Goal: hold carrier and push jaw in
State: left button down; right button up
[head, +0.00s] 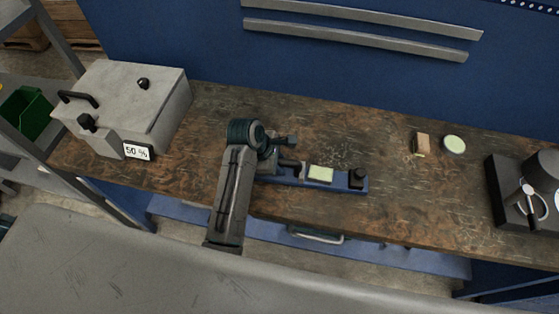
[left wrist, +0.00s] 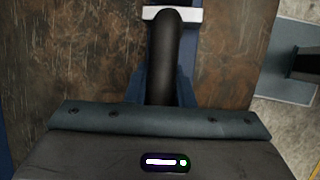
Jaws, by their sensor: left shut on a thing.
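A long blue carrier (head: 340,184) lies on the bench, with a pale green pad (head: 320,173) on its middle and a black knob (head: 357,177) at its right end. My left gripper (head: 290,164) is at the carrier's left end, shut on a dark part there. In the left wrist view a dark rounded bar (left wrist: 166,55) runs away from my gripper over the blue body (left wrist: 186,86), towards a pale block (left wrist: 186,14). My fingertips are hidden in that view. I cannot tell which part is the jaw. My right gripper is out of view.
A grey box (head: 130,95) with a "50 %" display stands at the left. A small tan block (head: 421,145) and a round pale-topped disc (head: 454,144) lie at the back right. A dark machine (head: 515,190) stands far right. The bench between is clear.

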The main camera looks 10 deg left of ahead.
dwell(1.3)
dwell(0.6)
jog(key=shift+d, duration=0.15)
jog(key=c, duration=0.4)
